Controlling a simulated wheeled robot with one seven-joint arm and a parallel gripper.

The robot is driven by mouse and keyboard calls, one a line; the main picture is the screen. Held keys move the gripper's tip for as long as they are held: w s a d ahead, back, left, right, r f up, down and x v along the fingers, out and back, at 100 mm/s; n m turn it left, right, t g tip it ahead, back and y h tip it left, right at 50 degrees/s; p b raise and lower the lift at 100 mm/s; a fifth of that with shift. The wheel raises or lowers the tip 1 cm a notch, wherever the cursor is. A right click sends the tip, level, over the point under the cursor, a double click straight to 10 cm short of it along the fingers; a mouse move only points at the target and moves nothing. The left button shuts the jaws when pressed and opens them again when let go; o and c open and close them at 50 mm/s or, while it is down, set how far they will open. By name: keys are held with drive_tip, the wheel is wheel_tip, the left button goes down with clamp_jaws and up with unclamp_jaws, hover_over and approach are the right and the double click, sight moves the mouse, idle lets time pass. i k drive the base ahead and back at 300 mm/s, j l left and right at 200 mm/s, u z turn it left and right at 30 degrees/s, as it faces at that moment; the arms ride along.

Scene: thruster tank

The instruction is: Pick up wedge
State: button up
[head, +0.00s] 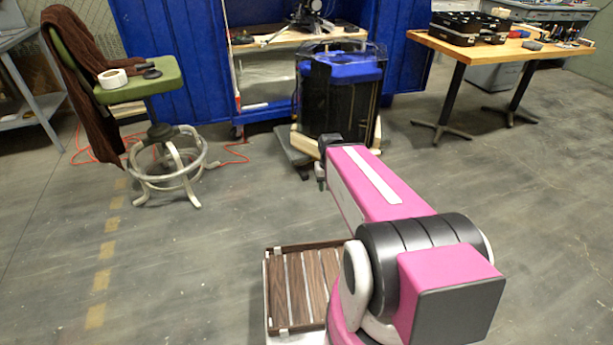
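Two pale wooden pieces that look like wedges sit low against the dark tank (342,100). One wedge (303,143) is at the tank's front left corner, on a grey base plate. The other wedge (377,132) is at its right side. My pink arm reaches forward from the lower right. Its dark far end, with my gripper (320,176), is just in front of the left wedge in the picture and hides part of the tank's foot. The fingers are too small and covered to tell whether they are open or hold anything.
A green stool (140,85) with a brown cloth and a tape roll stands at left. A blue cabinet (190,70) is behind the tank. A wooden table (480,48) with black cases is at right. Open grey floor lies between. An orange cable (235,150) runs along the floor.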

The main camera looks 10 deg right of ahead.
sight(304, 175)
drive_tip(key=i+j+z, duration=0.1)
drive_tip(key=z, duration=0.3)
drive_tip(key=j+z, duration=0.3)
drive_tip(key=z, duration=0.15)
drive_tip(key=i+j+z, duration=0.1)
drive_tip(key=j+z, duration=0.15)
drive_tip(key=z, duration=0.15)
